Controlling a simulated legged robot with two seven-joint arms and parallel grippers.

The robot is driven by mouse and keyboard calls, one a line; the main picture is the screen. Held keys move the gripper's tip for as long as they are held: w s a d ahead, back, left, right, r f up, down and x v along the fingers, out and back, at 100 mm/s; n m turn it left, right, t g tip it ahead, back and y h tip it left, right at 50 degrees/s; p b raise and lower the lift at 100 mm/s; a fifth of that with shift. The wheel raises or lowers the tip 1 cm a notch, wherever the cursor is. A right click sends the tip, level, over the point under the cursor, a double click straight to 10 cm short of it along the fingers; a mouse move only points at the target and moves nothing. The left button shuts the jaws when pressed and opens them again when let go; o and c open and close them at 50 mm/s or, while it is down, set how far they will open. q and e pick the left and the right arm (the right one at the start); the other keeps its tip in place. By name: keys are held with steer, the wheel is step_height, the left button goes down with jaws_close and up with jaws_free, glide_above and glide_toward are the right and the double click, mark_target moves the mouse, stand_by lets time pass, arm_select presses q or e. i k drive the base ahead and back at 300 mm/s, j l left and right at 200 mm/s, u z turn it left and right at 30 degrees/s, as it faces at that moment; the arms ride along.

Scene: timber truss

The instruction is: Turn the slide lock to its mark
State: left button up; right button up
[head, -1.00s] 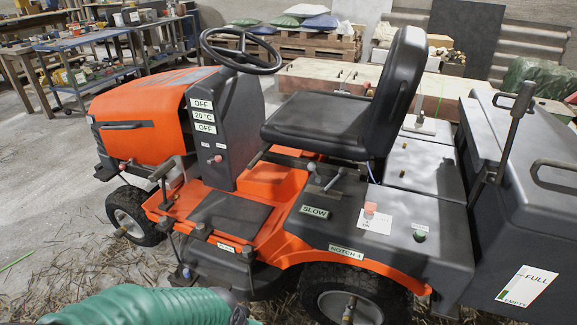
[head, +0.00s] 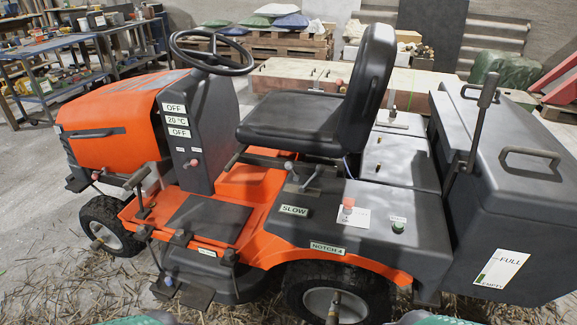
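An orange and grey ride-on mower (head: 110,107) fills the middle of the head view. I cannot tell which of its small fittings is the slide lock, and no mark for it can be read. Two levers (head: 300,176) stand beside the black seat (head: 290,125), near a SLOW label (head: 294,210) and a NOTCH 4 label (head: 327,248). A red button (head: 348,203) and a green button (head: 398,227) sit on the rear fender. Only green parts of my arms show at the bottom edge. Neither gripper is in view.
A grey collector box (head: 510,200) with a tall lever (head: 484,120) and a FULL/EMPTY label (head: 501,269) stands at the rear. Pedals (head: 185,291) stick out low on the near side. Straw-strewn floor (head: 60,285) lies open at front left. Workbenches (head: 50,65) stand behind.

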mark_target(288, 165)
steer(key=i+j+u, duration=0.15)
steer(key=j, duration=0.3)
steer(key=i+j+u, duration=0.2)
steer(key=j, duration=0.25)
steer(key=i+j+u, duration=0.15)
steer(key=i+j, duration=0.2)
steer(key=i+l, duration=0.15)
steer(key=l, duration=0.15)
steer(key=i+l, duration=0.1)
steer(key=l, duration=0.15)
